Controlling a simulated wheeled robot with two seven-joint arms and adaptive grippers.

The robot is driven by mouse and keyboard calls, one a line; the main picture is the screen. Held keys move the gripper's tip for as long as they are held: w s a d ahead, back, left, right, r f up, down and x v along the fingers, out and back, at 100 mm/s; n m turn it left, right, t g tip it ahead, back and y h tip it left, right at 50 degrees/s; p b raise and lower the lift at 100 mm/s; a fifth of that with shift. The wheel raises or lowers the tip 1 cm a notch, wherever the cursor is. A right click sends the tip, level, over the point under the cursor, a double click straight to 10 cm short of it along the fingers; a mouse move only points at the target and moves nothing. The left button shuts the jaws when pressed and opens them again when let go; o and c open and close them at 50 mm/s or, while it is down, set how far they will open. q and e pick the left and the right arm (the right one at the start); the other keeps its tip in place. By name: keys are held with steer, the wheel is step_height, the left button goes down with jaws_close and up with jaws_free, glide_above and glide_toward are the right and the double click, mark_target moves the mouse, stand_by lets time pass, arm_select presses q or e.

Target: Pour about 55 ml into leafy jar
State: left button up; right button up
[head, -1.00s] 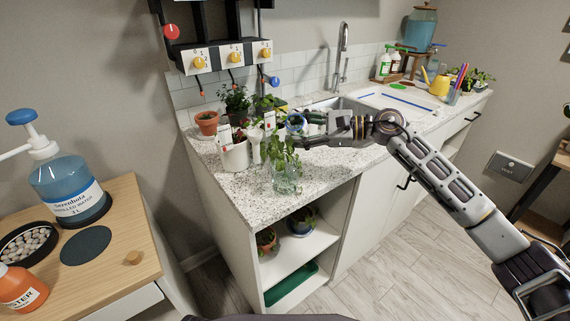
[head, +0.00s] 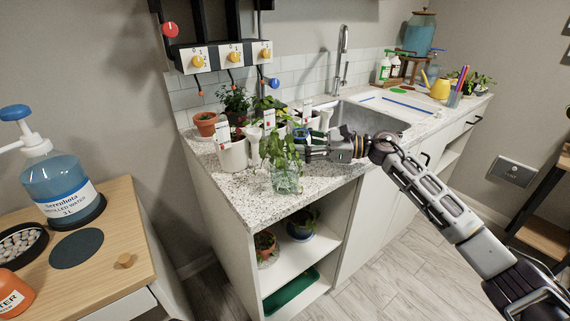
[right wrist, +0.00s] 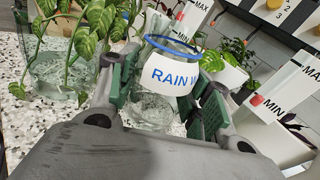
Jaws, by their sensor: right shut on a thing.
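The leafy jar (head: 286,183) is a clear glass vessel with a leafy green plant, standing near the counter's front corner. It also shows at the left of the right wrist view (right wrist: 55,85). My right gripper (head: 303,148) is beside and behind its foliage. In the right wrist view my gripper (right wrist: 160,95) is shut on a clear glass jar (right wrist: 158,108) with a blue rim and a white label reading "RAIN W…". The held jar's mouth is close to the leaves. Leaves partly hide it in the head view; its liquid level is unclear. My left gripper is out of view.
White pots with MIN/MAX gauges (head: 233,155) and a terracotta pot (head: 205,124) crowd the counter behind. The sink (head: 365,118) lies to the right. A wooden stand with a blue pump bottle (head: 60,185) is at left. The counter's front edge is close to the leafy jar.

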mark_target(302, 126)
steer(key=shift+r, duration=0.25)
steer(key=shift+r+p, duration=0.2)
steer(key=shift+p, duration=0.2)
steer(key=shift+r+m+p, duration=0.3)
steer(key=shift+r+p, duration=0.15)
steer(key=shift+r, duration=0.3)
steer(key=shift+w+r+p, duration=0.1)
steer(key=shift+r+p, duration=0.4)
steer(key=shift+r, duration=0.3)
steer(key=shift+d+r+m+p, duration=0.1)
steer(key=shift+r+m+p, duration=0.2)
steer(key=shift+r+p, duration=0.35)
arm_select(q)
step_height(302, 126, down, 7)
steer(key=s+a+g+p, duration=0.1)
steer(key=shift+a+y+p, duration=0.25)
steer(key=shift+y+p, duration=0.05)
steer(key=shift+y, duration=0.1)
arm_select(e)
step_height(302, 126, up, 4)
steer(key=shift+w+f+m+y, duration=0.15)
steer(key=shift+f+m+y, duration=0.15)
steer(key=shift+m, duration=0.1)
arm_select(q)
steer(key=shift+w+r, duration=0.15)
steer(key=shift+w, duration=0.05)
